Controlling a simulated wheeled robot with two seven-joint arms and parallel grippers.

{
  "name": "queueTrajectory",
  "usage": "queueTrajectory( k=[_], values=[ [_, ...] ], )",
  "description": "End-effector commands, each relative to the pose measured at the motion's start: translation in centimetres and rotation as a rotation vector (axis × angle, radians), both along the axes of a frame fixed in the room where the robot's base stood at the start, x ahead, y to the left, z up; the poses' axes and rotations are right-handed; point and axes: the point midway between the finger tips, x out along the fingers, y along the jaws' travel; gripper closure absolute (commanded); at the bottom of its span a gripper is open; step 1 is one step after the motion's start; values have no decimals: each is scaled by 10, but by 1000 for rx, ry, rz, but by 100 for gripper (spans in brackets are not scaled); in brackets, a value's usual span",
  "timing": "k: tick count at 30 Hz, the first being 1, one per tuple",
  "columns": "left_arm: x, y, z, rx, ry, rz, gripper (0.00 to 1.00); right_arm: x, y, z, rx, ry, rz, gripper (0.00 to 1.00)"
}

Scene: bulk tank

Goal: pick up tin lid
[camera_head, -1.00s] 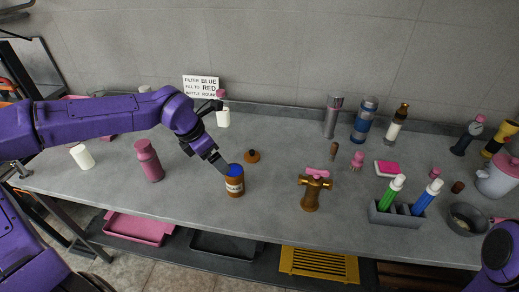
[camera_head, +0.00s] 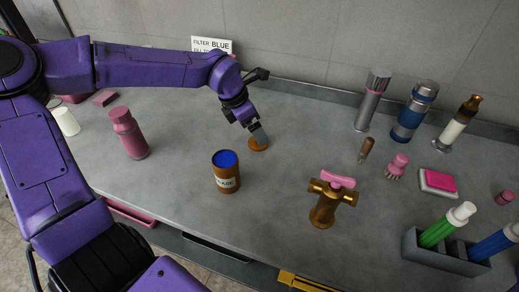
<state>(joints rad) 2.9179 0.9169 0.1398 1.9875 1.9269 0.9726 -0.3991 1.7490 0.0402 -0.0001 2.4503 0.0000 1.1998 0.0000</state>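The tin lid (camera_head: 259,146), a small orange-brown disc, lies on the grey counter in the head view, behind and to the right of the brown tin. The brown labelled tin (camera_head: 227,177) stands upright with blue contents showing at its open top. My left gripper (camera_head: 258,136) reaches in from the left and points down at the lid, its fingertips over or touching it and covering part of it. I cannot tell whether the fingers are closed on the lid. My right gripper is out of view.
A pink bottle (camera_head: 129,134) stands to the left. A brass tap with a pink handle (camera_head: 329,199) stands right of the tin. A grey holder (camera_head: 436,252) with green and blue bottles is at the front right. The counter (camera_head: 180,185) around the tin is clear.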

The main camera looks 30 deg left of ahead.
Motion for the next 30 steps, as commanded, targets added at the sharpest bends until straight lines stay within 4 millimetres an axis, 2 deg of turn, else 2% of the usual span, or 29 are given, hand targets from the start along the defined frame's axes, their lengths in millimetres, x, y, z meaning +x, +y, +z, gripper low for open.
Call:
queueTrajectory(
  k=[1, 5, 10, 18, 19, 20, 24, 30],
  values=[
    [2, -1, -6, 1, 0, 0, 4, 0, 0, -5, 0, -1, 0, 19],
    [8, 0, -20, 2, 3, 0, 4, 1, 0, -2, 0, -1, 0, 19],
    [18, -2, -48, 2, 2, -1, 4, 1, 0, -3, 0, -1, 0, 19],
    [22, -4, -53, -1, -2, -1, 4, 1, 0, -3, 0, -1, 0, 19],
    [22, -4, -53, -1, -2, -1, 7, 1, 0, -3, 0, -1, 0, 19],
    [22, -4, -53, -1, -2, -1, 17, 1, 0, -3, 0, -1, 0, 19],
    [21, -4, -53, -1, -2, -1, 63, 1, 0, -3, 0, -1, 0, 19],
    [21, -4, -53, -1, -2, -1, 63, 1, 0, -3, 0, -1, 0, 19]
  ],
)
